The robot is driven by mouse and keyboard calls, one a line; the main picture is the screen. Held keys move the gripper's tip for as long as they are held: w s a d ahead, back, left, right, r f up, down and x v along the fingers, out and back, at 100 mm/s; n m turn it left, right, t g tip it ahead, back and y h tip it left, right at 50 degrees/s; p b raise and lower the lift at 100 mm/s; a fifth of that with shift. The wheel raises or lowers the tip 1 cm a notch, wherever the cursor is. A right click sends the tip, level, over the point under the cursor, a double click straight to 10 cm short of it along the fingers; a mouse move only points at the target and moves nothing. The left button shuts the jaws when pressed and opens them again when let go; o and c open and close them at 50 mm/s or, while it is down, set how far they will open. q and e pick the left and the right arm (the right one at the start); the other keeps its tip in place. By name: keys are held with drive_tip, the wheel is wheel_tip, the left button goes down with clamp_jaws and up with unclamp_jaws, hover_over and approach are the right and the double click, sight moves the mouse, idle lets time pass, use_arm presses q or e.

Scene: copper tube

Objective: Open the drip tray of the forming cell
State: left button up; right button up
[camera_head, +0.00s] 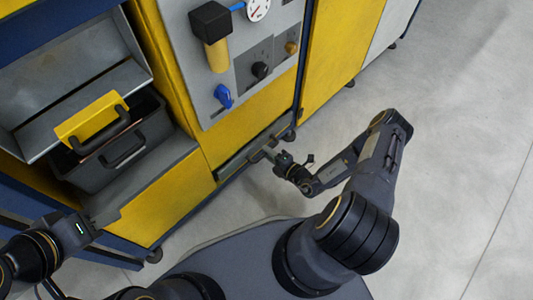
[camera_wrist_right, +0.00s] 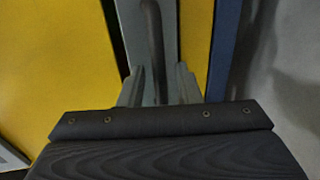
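The drip tray (camera_head: 232,167) is a narrow grey front low on the machine, below the yellow panel, and it looks closed. In the right wrist view its grey face (camera_wrist_right: 168,30) carries a dark bar handle (camera_wrist_right: 153,45). My right gripper (camera_head: 268,152) is at the tray front. In the wrist view its two fingers (camera_wrist_right: 159,88) stand apart on either side of the handle, with gaps visible. My left gripper (camera_head: 106,213) is at the lower left, near the grey ledge; its finger opening is not clear.
The control panel (camera_head: 245,60) has a gauge, a blue valve and knobs. Yellow cabinet doors (camera_head: 338,40) continue to the right. The grey floor (camera_head: 440,150) at right is clear.

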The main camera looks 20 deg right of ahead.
drive_tip(key=shift+w+a+f, duration=0.1)
drive_tip(key=shift+w+a, duration=0.2)
drive_tip(key=shift+w, duration=0.35)
use_arm(q)
drive_tip(key=shift+f, duration=0.25)
use_arm(e)
clamp_jaws()
